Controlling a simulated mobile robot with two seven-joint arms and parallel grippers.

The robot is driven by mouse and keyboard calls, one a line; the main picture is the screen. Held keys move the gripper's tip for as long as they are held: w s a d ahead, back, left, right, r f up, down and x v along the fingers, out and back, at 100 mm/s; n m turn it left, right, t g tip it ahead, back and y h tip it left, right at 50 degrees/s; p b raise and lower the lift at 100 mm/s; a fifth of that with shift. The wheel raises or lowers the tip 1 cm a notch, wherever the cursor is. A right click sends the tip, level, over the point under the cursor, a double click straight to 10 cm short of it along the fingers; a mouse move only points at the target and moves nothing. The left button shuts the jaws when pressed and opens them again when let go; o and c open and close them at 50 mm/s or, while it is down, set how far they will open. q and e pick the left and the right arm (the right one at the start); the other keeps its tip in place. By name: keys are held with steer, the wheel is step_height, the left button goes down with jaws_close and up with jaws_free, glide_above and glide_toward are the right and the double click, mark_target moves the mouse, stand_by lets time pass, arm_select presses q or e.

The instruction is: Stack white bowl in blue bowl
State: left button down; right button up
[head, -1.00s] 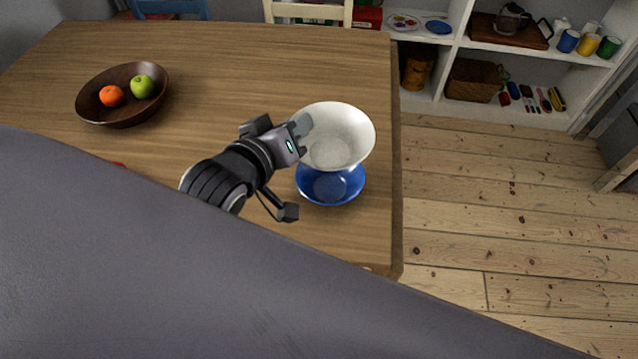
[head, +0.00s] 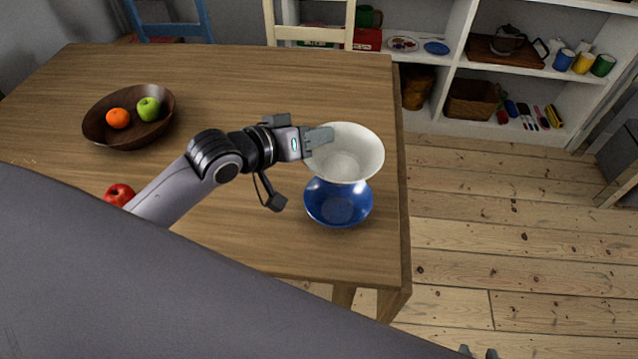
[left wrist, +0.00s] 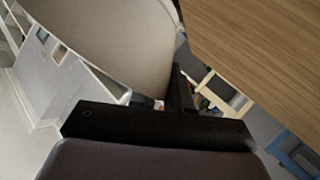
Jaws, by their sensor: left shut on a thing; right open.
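The white bowl (head: 350,158) is held in my left gripper (head: 318,140), which is shut on the bowl's left rim in the head view. The white bowl looks raised, and in the picture it overlaps the far part of the blue bowl (head: 338,208), which sits on the table near its right edge. The white bowl (left wrist: 115,40) also fills the upper left of the left wrist view, close to the jaws. My right gripper (head: 478,353) shows only as fingertips at the bottom edge of the head view, apart and empty.
The wooden table (head: 230,90) holds a brown bowl (head: 128,138) with an orange and a green apple at the left. A red apple (head: 119,194) lies near my left arm. Shelves (head: 460,40) and chairs stand behind the table. The table between the brown bowl and my gripper is clear.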

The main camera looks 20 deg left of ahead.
arm_select(q)
glide_above(312, 188)
steer(key=w, duration=0.1)
steer(key=f, duration=0.7)
steer(key=shift+d+f+b, duration=0.25)
steer(key=shift+f+b, duration=0.05)
steer(key=shift+b, duration=0.1)
step_height(312, 188, down, 4)
steer(key=shift+f+b, duration=0.2)
steer(key=shift+b, duration=0.15)
steer(key=shift+s+f, duration=0.2)
steer(key=shift+f, duration=0.05)
steer(key=c, duration=1.1)
jaws_free()
steer(key=shift+f, duration=0.1)
steer(key=shift+w, duration=0.1)
steer(key=shift+s+a+r, duration=0.25)
steer(key=shift+s+r, duration=0.15)
steer(key=p+v, duration=0.1)
steer(key=v, duration=1)
steer(key=shift+w+r, duration=0.1)
steer(key=shift+r, duration=0.05)
